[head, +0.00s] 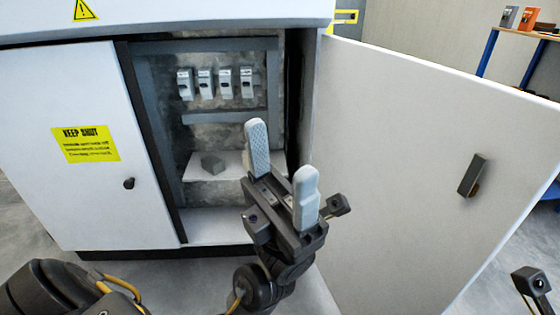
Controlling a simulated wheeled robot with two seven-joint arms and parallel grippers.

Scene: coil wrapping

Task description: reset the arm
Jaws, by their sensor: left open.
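My left gripper (281,160) is in the middle of the head view, in front of the open cabinet. Its two pale grey fingers point upward and stand apart, with nothing between them. Its dark arm comes up from below, and dark links with a yellow cable show at the lower left. The gripper covers part of the cabinet's opening and the inner edge of the open door. A small dark part at the lower right edge looks like a piece of my right arm; no right fingers show.
The white cabinet (150,215) has a closed left door (75,195) with a yellow label, and an open right door (400,130) with a dark handle. A blue-legged table (487,52) stands back right.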

